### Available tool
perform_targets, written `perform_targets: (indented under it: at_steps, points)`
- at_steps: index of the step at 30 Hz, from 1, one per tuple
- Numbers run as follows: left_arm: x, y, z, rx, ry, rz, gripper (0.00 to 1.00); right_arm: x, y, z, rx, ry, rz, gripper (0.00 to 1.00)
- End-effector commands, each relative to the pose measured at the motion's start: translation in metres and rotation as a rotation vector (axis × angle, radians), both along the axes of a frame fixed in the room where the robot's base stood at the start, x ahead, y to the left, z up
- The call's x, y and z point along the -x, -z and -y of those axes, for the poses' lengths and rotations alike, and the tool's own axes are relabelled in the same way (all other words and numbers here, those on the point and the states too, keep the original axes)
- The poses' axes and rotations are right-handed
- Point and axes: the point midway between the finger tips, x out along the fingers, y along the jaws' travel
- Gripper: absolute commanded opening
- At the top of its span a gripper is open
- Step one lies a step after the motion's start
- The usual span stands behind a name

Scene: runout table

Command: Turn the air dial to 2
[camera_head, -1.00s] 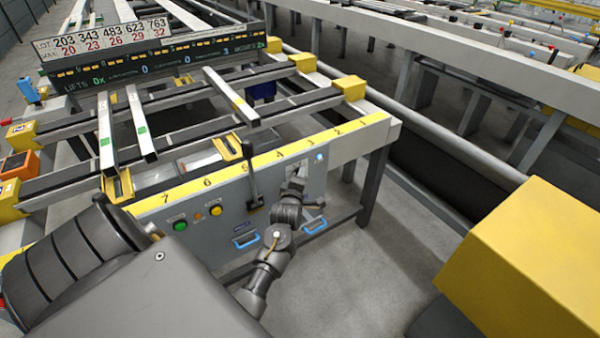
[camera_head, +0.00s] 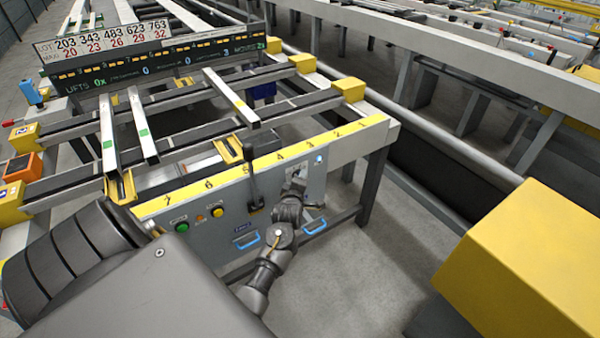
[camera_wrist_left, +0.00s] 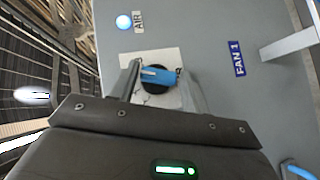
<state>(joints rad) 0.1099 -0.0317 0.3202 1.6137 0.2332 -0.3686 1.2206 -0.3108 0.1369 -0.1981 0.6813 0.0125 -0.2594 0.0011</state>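The air dial (camera_wrist_left: 157,76) is a black round knob with a blue bar handle on a pale plate (camera_wrist_left: 150,58). In the left wrist view the bar lies nearly level, slightly tilted. The AIR label (camera_wrist_left: 138,21) and a lit blue-white lamp (camera_wrist_left: 123,22) are above the plate. My left gripper (camera_wrist_left: 158,74) has its fingers apart, one near each end of the bar; I cannot tell whether they touch it. In the head view my left gripper (camera_head: 297,188) is at the panel and largely covers the dial. Scale marks cannot be read. My right gripper is not in view.
The grey panel (camera_head: 215,194) carries a green button (camera_head: 182,227), a yellow button (camera_head: 217,212), an upright black lever (camera_head: 252,175) and blue handles (camera_head: 314,227). In the wrist view a FAN 1 label (camera_wrist_left: 237,58) is right of the dial. Open floor (camera_head: 360,270) lies in front.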

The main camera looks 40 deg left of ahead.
Motion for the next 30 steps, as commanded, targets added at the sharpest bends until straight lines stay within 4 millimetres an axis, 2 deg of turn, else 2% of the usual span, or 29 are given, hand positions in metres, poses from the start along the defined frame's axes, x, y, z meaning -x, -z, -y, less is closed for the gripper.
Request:
perform_targets:
  at_steps: [1,3,14,24,30]
  points:
    - [0.0,0.0,0.0,0.0,0.0,0.001,0.54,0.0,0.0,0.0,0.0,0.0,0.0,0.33]
    - [0.0,-0.001,0.0,-0.001,0.0,0.002,0.6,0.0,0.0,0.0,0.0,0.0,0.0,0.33]
    - [0.006,-0.003,0.004,0.0,-0.001,0.004,0.6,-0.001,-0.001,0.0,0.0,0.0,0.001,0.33]
    - [0.059,-0.018,0.034,0.0,-0.001,0.003,0.6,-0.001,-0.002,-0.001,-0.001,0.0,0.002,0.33]
    - [0.083,-0.025,0.048,0.0,0.0,0.002,0.6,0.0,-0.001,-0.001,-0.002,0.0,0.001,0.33]
